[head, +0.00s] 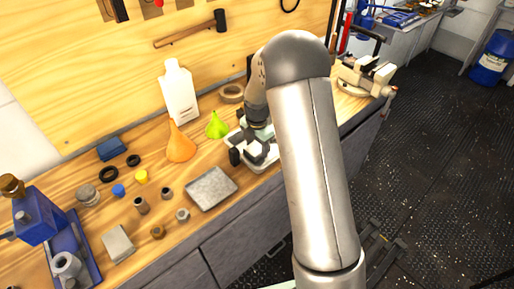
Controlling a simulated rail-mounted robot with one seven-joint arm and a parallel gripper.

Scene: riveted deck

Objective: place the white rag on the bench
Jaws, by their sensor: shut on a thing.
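My gripper (249,157) is low over the wooden bench (218,155), near the middle of its depth, with its dark fingers pointing down. It is shut on a pale white thing that looks like the white rag (262,158). The rag shows as a small patch between and beside the fingers, close to the bench top. My arm hides part of it on the right, and I cannot tell whether it touches the bench.
An orange funnel (180,146), a green funnel (217,126) and a white bottle (179,92) stand behind. A vise (362,78) is at the right end. Several small parts crowd the left.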

